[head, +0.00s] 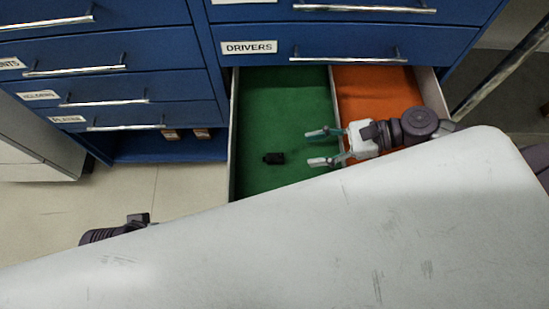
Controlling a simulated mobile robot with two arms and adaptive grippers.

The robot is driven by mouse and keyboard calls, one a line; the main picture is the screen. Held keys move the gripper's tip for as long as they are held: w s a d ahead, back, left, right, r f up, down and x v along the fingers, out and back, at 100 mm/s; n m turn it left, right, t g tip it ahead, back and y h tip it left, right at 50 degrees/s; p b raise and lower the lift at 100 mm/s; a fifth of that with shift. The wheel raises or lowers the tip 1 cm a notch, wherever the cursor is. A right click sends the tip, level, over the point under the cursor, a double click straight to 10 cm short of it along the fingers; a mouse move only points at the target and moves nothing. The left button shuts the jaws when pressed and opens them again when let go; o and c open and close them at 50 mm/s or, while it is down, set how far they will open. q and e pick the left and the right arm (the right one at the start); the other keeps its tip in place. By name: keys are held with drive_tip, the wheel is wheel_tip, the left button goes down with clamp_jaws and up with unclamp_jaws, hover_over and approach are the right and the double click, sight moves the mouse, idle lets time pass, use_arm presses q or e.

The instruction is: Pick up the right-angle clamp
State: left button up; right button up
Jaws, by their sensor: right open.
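A small black piece (274,158), which looks like the right-angle clamp, lies on the green-lined floor of the open drawer (290,110). My right gripper (320,148) is open and empty, its fingers pointing left toward the black piece. It is over the drawer near the divider, apart from the piece and to its right. How high it is above the drawer floor I cannot tell. Part of my left arm shows at the lower left beyond the pale surface's edge; its fingers are hidden.
The drawer's right compartment (375,88) is lined orange and looks empty where visible. A divider (334,100) separates the two. A pale worn surface (300,250) covers the foreground and hides the drawer's near end. Blue cabinets with closed drawers (120,60) stand behind and left.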

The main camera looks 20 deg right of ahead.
sight(282, 156)
drive_tip(key=b+x, duration=0.1)
drive_tip(key=x, duration=0.8)
drive_tip(key=shift+s, duration=0.15)
clamp_jaws()
